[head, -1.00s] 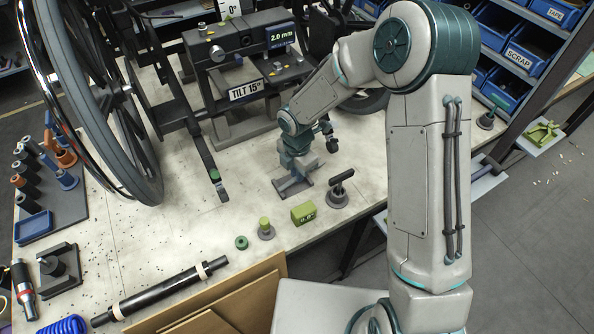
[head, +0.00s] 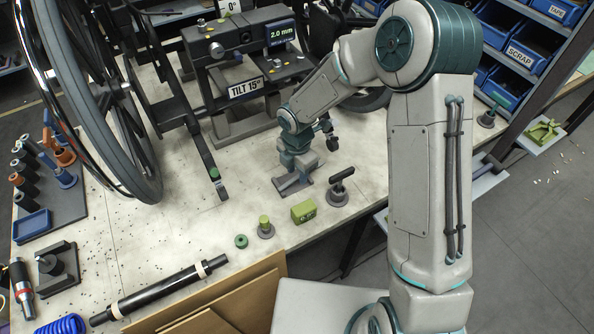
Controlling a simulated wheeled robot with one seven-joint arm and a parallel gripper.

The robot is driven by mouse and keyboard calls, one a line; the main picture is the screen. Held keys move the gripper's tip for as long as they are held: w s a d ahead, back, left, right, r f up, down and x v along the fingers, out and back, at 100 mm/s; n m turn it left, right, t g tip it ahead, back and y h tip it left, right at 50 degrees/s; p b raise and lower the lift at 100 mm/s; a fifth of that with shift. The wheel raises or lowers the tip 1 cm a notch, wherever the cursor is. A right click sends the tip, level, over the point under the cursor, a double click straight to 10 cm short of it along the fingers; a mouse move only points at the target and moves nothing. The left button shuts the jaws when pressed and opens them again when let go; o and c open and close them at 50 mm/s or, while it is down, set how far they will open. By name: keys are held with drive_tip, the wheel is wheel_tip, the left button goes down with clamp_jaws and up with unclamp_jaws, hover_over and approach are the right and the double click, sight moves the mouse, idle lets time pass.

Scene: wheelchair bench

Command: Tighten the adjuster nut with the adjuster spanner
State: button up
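My gripper (head: 296,172) points down over the bench at the middle, low above a small grey holder (head: 280,185) on the bench top. Its fingers are small and partly hidden, so I cannot tell whether they are open or shut, or whether they hold anything. I cannot make out the adjuster spanner for certain; it may be at the holder under my gripper. The adjuster nut is not clearly identifiable either. The grey tilt fixture (head: 238,45) with its "TILT 15°" label and 2.0 mm display stands behind my gripper, beside the wheelchair wheel (head: 140,165).
A black T-handled tool (head: 341,186) stands right of my gripper. A green block (head: 304,211), a green-topped post (head: 265,228) and a green ring (head: 241,241) are near the front edge. A black bar (head: 160,289) lies front left; a tool rack (head: 62,205) stands at left.

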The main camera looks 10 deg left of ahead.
sight(298, 177)
wheel_tip(298, 177, up, 13)
drive_tip(key=shift+r, duration=0.15)
drive_tip(key=shift+d, duration=0.1)
drive_tip(key=s+d+r+m+t+h, duration=0.1)
drive_tip(key=s+d+r+m, duration=0.3)
drive_tip(key=d+m, duration=0.3)
drive_tip(key=s+d+r+m+t, duration=0.1)
drive_tip(key=s+d+r+m, duration=0.25)
drive_tip(key=d+m, duration=0.35)
drive_tip(key=s+d+r+m+t+y, duration=0.1)
drive_tip(key=s+d+r+m, duration=0.1)
drive_tip(key=s+d+m, duration=0.6)
drive_tip(key=s+m, duration=0.2)
drive_tip(key=m, duration=0.3)
drive_tip(key=shift+s+r+m, duration=0.2)
drive_tip(key=shift+r+m, duration=0.1)
drive_tip(key=shift+r, duration=0.1)
drive_tip(key=shift+a, duration=0.1)
